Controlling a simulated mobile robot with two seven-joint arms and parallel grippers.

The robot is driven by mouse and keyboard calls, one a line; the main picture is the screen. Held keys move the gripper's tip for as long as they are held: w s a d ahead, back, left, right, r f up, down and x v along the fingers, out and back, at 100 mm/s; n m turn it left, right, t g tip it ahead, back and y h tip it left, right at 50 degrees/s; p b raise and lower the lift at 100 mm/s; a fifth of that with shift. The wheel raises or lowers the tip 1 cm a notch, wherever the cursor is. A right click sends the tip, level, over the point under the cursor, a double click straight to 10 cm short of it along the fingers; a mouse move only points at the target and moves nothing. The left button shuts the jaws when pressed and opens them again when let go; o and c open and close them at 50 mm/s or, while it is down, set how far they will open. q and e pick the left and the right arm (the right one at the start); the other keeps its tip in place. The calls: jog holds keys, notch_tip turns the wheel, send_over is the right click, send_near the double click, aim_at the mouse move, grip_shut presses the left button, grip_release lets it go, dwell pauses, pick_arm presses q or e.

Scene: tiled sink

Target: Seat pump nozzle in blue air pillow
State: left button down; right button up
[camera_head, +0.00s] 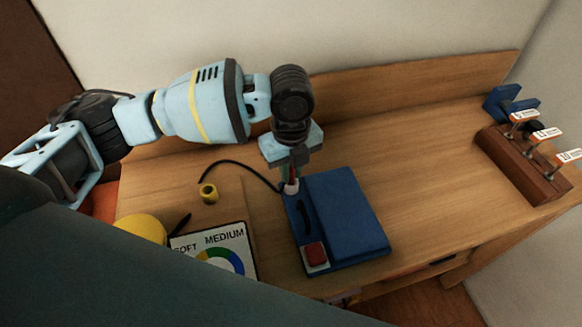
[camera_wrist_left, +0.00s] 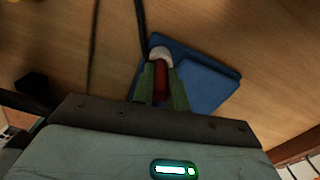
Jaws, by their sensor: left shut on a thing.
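My left gripper (camera_head: 291,180) points down above the far left corner of a flat blue block (camera_head: 345,212), which I take as the air pillow. The block has a dark curved strip and a red button on its near left part. The gripper's green fingers (camera_wrist_left: 163,88) are shut on a red piece with a whitish end (camera_wrist_left: 160,54), likely the nozzle. The whitish end (camera_head: 291,188) is at the block's edge; I cannot tell whether it is seated or only touching. A black hose (camera_head: 240,166) runs to it. My right gripper is not in view.
A small yellow ring-shaped piece (camera_head: 208,193) lies left of the block. A gauge card marked SOFT and MEDIUM (camera_head: 224,238) and a yellow rounded thing (camera_head: 144,228) are nearer. A wooden rack with numbered tags (camera_head: 520,165) stands at right. The desk between is clear.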

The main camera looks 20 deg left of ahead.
pick_arm(q)
jog(key=shift+f, duration=0.1)
jog(key=c, duration=1.8)
grip_release()
jog(key=shift+f, duration=0.1)
jog(key=shift+c, duration=0.2)
jog(key=o, duration=0.5)
jog(key=shift+c, duration=0.2)
notch_tip(320, 180, up, 12)
jog(key=shift+r+p, duration=0.2)
jog(key=shift+p, duration=0.2)
